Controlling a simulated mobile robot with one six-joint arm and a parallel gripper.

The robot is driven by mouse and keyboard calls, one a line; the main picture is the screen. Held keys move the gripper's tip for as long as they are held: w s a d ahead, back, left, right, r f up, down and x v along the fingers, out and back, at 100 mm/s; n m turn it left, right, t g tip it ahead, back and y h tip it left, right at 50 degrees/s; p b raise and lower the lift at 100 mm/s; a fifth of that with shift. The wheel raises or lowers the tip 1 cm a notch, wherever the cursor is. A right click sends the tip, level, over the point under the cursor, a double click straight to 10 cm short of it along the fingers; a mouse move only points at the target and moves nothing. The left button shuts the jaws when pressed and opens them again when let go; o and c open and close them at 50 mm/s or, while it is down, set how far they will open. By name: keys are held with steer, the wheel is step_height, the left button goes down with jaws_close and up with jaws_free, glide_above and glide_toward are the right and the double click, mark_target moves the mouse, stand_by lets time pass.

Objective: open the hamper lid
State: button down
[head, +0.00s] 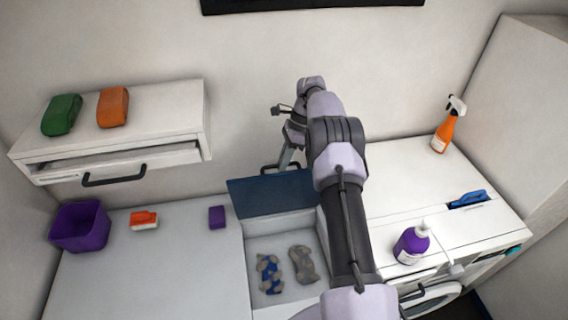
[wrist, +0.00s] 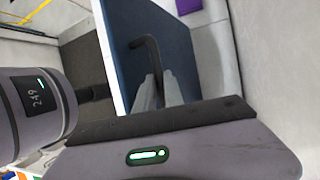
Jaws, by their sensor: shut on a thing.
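The blue hamper lid (head: 270,195) stands raised at the back of the open hamper (head: 252,270), and its inside faces the head camera. It also shows as a dark blue panel in the wrist view (wrist: 124,30). The black lid handle (head: 268,169) is at the lid's upper edge, and it shows in the wrist view (wrist: 148,43) between my fingers. My gripper (head: 287,160) is shut on this handle; its grey fingers also show in the wrist view (wrist: 158,92). My arm hides part of the hamper's right side.
A purple pump bottle (head: 411,244) and orange spray bottle (head: 447,128) stand right.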

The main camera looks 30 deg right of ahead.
steer(key=shift+f, duration=0.2)
steer(key=c, duration=1.8)
jaws_free()
steer(key=o, duration=0.3)
steer(key=shift+w+d, duration=0.1)
steer(key=shift+w, duration=0.1)
steer(key=shift+o, duration=0.2)
steer(key=shift+s+r, duration=0.1)
steer(key=shift+r, duration=0.05)
steer(key=p+v, duration=0.7)
steer(key=shift+r, duration=0.3)
steer(key=shift+f, duration=0.15)
